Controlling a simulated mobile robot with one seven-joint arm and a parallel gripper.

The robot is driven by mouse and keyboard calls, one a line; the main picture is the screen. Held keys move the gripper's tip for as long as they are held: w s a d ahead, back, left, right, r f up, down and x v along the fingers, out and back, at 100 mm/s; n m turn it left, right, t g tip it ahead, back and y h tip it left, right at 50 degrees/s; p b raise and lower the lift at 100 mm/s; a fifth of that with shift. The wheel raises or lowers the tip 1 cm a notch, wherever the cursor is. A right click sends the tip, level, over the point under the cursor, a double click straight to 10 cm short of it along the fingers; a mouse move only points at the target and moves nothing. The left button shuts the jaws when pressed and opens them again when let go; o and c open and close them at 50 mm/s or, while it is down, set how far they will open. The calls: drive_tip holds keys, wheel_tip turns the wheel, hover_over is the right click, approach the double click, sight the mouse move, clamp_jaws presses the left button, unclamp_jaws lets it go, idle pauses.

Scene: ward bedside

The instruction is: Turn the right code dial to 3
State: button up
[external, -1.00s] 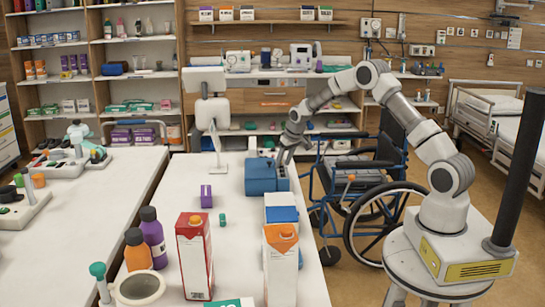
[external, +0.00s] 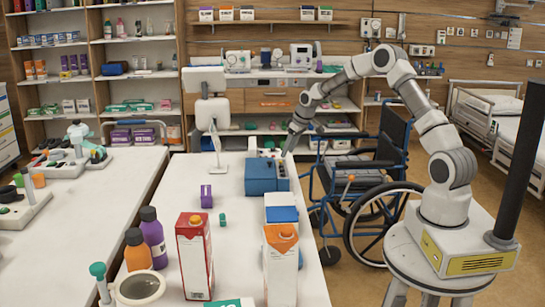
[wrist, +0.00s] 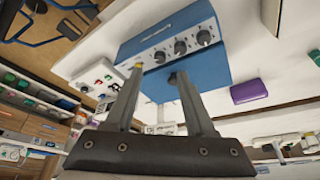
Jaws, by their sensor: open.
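A blue box (external: 262,178) stands on the white table in the external view. Its panel (external: 282,171) faces right. In the wrist view the blue box (wrist: 165,28) shows a grey panel with a row of round dark dials, among them one dial (wrist: 180,47) near the middle and one (wrist: 204,37) at the picture's right end. The numbers are too small to read. My gripper (wrist: 156,74) is open, its fingers apart, with nothing held between them. The left fingertip overlaps the panel's lower left end in the picture; contact cannot be told. In the external view my gripper (external: 287,152) is beyond the box's far end.
A white monitor on a stand (external: 213,115) is left of the box. A wheelchair (external: 370,180) stands right of the table. White devices (wrist: 100,75) lie beyond the box.

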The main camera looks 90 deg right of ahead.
drive_tip(key=v, duration=1.1)
drive_tip(key=shift+r, duration=0.25)
